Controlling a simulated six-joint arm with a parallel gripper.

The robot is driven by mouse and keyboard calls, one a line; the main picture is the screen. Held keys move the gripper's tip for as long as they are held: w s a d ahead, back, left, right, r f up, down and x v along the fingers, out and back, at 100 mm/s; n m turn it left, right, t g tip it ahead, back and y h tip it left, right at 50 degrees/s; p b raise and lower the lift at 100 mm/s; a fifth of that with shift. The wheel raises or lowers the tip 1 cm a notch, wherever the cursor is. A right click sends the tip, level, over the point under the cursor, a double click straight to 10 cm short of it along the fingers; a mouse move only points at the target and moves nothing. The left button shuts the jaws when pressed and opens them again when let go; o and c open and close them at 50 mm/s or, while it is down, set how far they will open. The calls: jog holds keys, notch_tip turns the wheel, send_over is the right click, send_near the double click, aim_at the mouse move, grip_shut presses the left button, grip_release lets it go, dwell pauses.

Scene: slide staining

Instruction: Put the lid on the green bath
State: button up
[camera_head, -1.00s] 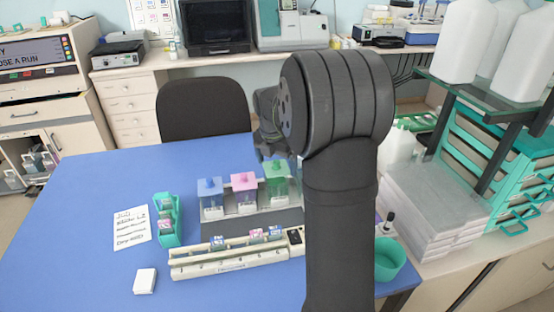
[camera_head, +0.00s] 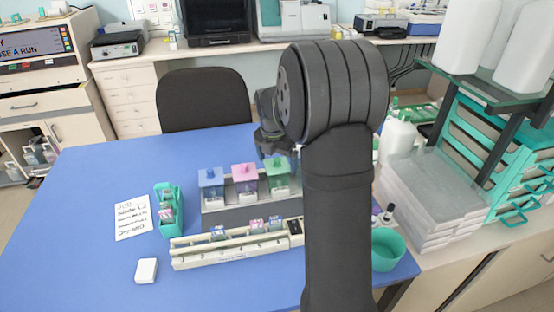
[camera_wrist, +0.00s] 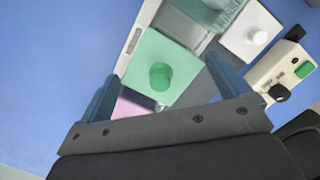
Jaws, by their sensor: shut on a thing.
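The green bath (camera_head: 278,182) is a clear green box, right of the pink bath (camera_head: 246,186) and the blue bath (camera_head: 212,189) in the head view. A green shape shows at its top, just below my gripper (camera_head: 272,148). In the wrist view the green lid (camera_wrist: 180,62), a flat square with a round knob, lies between the two fingers of my gripper (camera_wrist: 165,90), which is shut on it. Whether the lid touches the bath cannot be told. Part of a pink surface (camera_wrist: 130,105) shows beside the lid.
A pale lid with a white knob (camera_wrist: 250,28) and a teal glass box (camera_wrist: 205,10) are beyond the green lid. A cream slide holder (camera_head: 230,254) stands in front of the baths. A teal rack (camera_head: 167,207) and teal bowl (camera_head: 388,249) flank them.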

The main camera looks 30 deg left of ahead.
jog(key=shift+f, duration=0.25)
jog(key=o, duration=0.6)
jog(key=s+r, duration=0.1)
jog(key=r, duration=1)
jog(key=s+r, duration=0.1)
jog(key=r, duration=0.5)
jog(key=shift+s+r, duration=0.15)
jog(key=shift+s, duration=0.15)
jog(key=w+f, duration=0.1)
jog(key=f, duration=1)
jog(key=w+f, duration=0.1)
jog(key=f, duration=0.5)
jog(key=shift+w+f, duration=0.15)
jog(key=shift+w, duration=0.2)
